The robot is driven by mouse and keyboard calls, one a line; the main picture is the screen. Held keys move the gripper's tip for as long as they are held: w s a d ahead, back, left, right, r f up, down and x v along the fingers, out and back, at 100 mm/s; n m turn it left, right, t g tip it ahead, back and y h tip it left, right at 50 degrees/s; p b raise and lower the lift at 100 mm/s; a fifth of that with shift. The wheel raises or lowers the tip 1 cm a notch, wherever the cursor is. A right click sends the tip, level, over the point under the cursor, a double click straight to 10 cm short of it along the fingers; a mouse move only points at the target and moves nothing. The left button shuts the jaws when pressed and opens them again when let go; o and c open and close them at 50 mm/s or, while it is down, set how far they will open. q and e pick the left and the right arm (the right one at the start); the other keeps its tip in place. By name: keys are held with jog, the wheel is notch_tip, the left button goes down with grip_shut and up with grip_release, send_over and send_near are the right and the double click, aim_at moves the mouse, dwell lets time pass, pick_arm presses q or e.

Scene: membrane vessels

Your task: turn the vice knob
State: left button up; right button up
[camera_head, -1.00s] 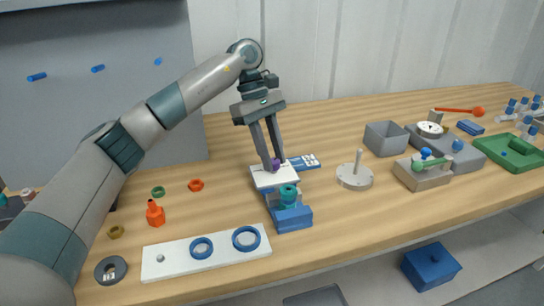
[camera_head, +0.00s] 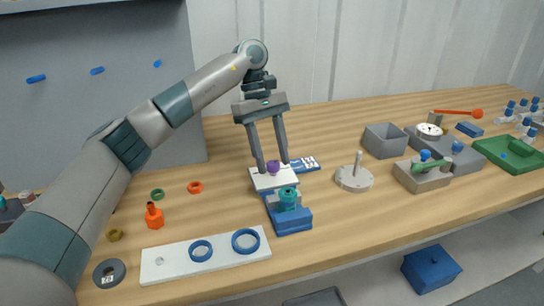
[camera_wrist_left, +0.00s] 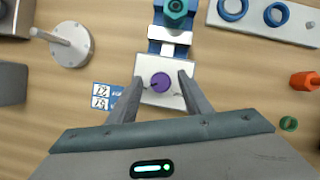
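A purple knob (camera_head: 272,167) stands on a white plate (camera_head: 263,184); it also shows in the left wrist view (camera_wrist_left: 161,82). Beside the plate is a blue vice-like block (camera_head: 292,221) with a teal knob (camera_head: 288,197) on top. I cannot tell for sure which knob is the vice knob. My left gripper (camera_head: 273,166) is open over the white plate, one finger on each side of the purple knob. In the left wrist view, gaps show between the knob and both fingers. My right gripper is in neither view.
A white strip with two blue rings (camera_head: 165,264) lies in front. An orange bottle-shaped piece (camera_head: 154,216) stands left. A grey disc with a peg (camera_head: 354,183), a grey open box (camera_head: 385,136) and a green tray (camera_head: 528,166) are to the right. A blue-white card (camera_head: 306,165) lies behind the plate.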

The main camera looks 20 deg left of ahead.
pick_arm(q)
jog(key=shift+w+a+r, duration=0.1)
jog(key=shift+r, duration=0.25)
jog(key=v, duration=1.1)
jog(key=shift+p, duration=0.3)
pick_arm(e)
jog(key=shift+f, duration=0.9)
pick_arm(q)
jog(key=shift+a, duration=0.1)
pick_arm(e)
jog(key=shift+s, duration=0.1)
